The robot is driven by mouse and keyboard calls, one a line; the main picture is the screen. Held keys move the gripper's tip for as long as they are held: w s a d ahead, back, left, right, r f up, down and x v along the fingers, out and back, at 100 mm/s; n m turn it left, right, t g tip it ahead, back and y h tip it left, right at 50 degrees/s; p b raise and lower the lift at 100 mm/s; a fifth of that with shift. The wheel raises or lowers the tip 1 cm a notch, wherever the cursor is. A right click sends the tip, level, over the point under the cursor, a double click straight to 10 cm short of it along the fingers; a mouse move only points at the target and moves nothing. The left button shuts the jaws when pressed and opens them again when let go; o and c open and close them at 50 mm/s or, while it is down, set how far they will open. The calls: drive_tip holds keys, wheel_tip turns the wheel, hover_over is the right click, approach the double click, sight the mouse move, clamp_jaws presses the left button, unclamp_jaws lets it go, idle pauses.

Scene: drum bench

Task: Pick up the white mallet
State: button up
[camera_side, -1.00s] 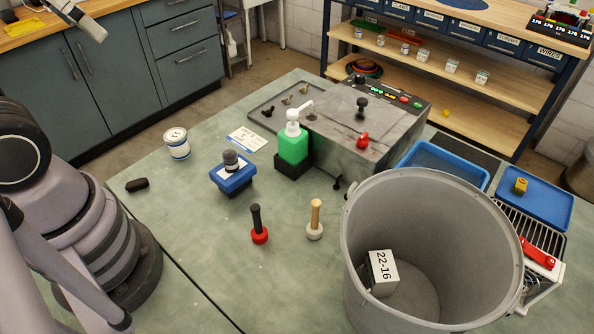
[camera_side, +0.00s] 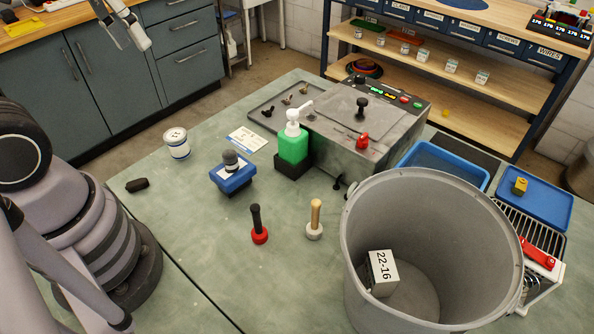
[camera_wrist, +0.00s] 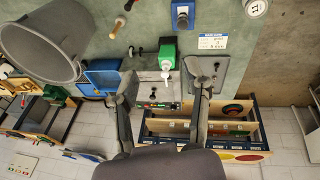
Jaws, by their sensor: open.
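The white mallet (camera_side: 315,220) stands upright on the bench, its pale head (camera_side: 314,232) down and its tan wooden handle up. It also shows in the wrist view (camera_wrist: 117,27), near the top left. A second mallet (camera_side: 258,222) with a red head and black handle stands just left of it in the side view. My gripper (camera_side: 124,36) is high up at the top left of the side view, far from both mallets. In the wrist view its two fingers (camera_wrist: 162,80) are spread apart with nothing between them.
A large grey bin (camera_side: 360,210) stands right of the white mallet. A green bottle (camera_side: 293,146), a blue stamp-like block (camera_side: 232,178) and a grey machine (camera_side: 385,150) stand behind it. The bench in front of the mallets is clear.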

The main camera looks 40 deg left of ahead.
drive_tip(key=w+d+f+n+g+h, duration=0.3)
drive_tip(key=w+f+n, duration=0.1)
drive_tip(key=w+f, duration=0.25)
drive_tip(key=w+d+f+n+g+h, duration=0.35)
drive_tip(key=w+f, duration=0.25)
drive_tip(key=f, duration=0.2)
drive_tip(key=n+t+h, duration=0.2)
drive_tip(key=n+h, duration=0.3)
drive_tip(key=n, duration=0.2)
approach(314, 227)
drive_tip(key=d, duration=0.2)
drive_tip(key=w+d, duration=0.1)
drive_tip(key=shift+d+f+n, duration=0.15)
drive_tip(key=shift+f+n, duration=0.1)
drive_tip(key=shift+s+x, duration=0.2)
drive_tip(key=shift+x, duration=1.3)
drive_tip(key=shift+s+x, duration=0.2)
drive_tip(key=shift+x, duration=1.3)
clamp_jaws()
